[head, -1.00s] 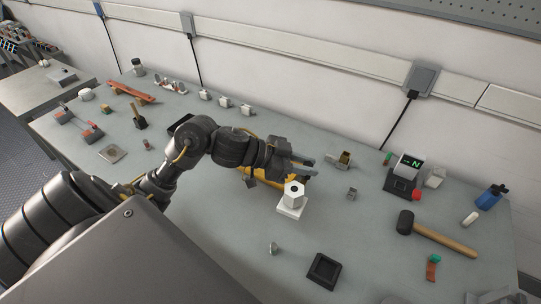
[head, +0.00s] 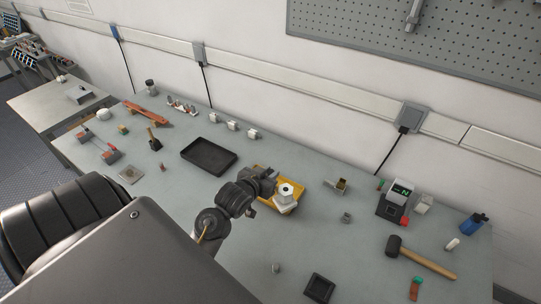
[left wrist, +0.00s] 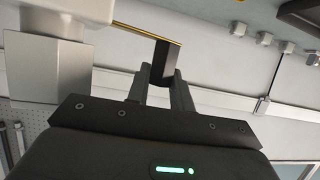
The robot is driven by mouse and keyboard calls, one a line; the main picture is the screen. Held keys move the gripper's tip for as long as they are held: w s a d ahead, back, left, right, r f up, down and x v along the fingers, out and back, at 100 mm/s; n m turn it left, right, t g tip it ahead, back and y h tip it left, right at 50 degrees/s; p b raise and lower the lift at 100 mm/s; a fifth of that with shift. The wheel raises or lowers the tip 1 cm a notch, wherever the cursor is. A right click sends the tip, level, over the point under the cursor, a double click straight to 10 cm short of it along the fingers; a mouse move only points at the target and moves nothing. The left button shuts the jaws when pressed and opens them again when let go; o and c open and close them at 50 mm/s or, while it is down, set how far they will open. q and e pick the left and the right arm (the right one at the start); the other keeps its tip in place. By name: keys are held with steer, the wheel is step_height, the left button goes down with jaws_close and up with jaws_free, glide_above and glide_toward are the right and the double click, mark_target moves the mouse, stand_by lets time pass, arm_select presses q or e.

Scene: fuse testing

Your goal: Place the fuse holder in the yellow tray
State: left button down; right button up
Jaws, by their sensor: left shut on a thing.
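My left gripper (head: 274,184) comes in from the left, shut on the fuse holder; the fingertips are mostly hidden there. I cannot tell whether the holder touches the tray. My right gripper is not in view.
A black tray (head: 209,156) lies left of the yellow tray. A small metal-and-brass part (head: 338,185) lies to the right. A hammer (head: 420,256), a tester with a display (head: 395,202) and a small black square dish (head: 319,288) stand farther right and in front.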

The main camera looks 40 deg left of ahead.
arm_select(q)
steer(key=w+a+f+n+y+b, duration=0.1)
steer(key=w+a+f+b, duration=0.6)
steer(key=a+f+b, duration=0.3)
steer(key=shift+w+f+b, duration=0.4)
steer(key=shift+f+b, duration=0.2)
steer(key=shift+b, duration=1.05)
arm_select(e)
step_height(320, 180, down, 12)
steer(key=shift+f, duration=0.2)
arm_select(q)
steer(key=f+b, duration=0.1)
steer(key=b, duration=0.1)
steer(key=f+b, duration=0.3)
steer(key=shift+w+a+f+b, duration=0.1)
steer(key=shift+w+a+b, duration=0.15)
steer(key=shift+w+b, duration=0.1)
steer(key=shift+r, duration=0.2)
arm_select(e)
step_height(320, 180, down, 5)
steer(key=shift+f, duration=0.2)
arm_select(q)
steer(key=shift+f, duration=0.15)
steer(key=c, duration=1.6)
jaws_free()
steer(key=shift+f, duration=0.1)
steer(key=shift+c, duration=0.2)
steer(key=o, duration=0.4)
steer(key=shift+s, duration=0.1)
